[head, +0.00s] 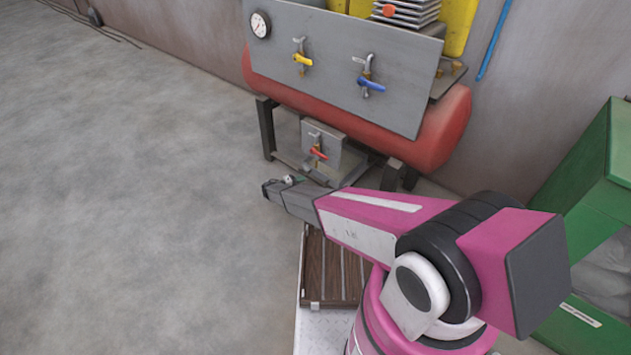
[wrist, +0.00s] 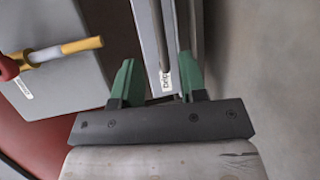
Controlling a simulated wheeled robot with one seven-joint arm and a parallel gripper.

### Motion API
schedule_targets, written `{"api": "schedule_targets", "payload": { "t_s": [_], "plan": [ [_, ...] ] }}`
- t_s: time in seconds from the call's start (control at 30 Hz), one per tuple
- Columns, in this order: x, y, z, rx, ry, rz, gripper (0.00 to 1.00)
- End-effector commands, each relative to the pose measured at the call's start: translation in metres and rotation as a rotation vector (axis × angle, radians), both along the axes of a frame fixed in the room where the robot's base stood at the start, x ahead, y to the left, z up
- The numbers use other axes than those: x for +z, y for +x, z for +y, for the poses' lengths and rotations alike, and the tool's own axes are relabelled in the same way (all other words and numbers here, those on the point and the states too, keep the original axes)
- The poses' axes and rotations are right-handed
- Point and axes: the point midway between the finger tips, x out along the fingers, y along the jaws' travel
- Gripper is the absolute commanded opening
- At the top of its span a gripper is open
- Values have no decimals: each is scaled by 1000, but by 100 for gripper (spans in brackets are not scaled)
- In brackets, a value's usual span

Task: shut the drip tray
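The drip tray (wrist: 149,30) shows in the wrist view as a grey metal front with a slim bar along it and a white label, only partly readable. My gripper (wrist: 157,62) has its two green fingers wide apart, one on each side of this front. I cannot tell whether either finger touches it. In the head view my gripper (head: 277,188) is low, in front of the machine's underside. The tray is hard to make out there, partly hidden behind my arm, so how far it is open is unclear.
A red tank (head: 440,135) with a grey valve panel (head: 335,75) stands above on dark legs. A small box with a red-handled valve (head: 318,152) hangs below it. A green bin (head: 590,190) is at right. The floor at left is clear.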

Motion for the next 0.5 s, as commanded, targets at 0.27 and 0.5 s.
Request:
{"api": "schedule_targets", "payload": {
  "t_s": [0.27,0.5],
  "plan": [
    [-10,25,-44,-1,0,1,39],
    [-14,37,-67,0,1,3,39]
  ]
}}
